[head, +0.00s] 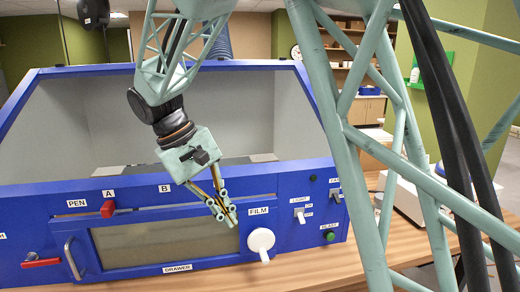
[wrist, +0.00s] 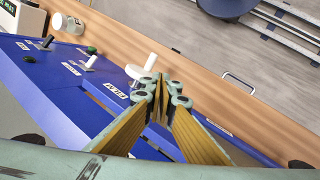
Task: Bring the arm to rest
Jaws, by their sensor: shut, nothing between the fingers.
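My gripper (head: 226,217) hangs from my green arm in front of the blue cabinet (head: 290,220). Its fingers point down and a little right in the head view, between the drawer window (head: 165,243) and the white FILM knob (head: 261,241). In the wrist view my gripper (wrist: 162,88) has its fingertips together with nothing between them. The FILM knob (wrist: 141,72) shows just beyond the fingertips there; I cannot tell the exact gap.
The cabinet front bears a red slider (head: 108,208), a red handle (head: 42,262), a drawer handle (head: 73,258), toggle switches (head: 300,213) and a green button (head: 330,236). The wooden bench (head: 310,270) is clear in front. My green lattice structure fills the right of the head view.

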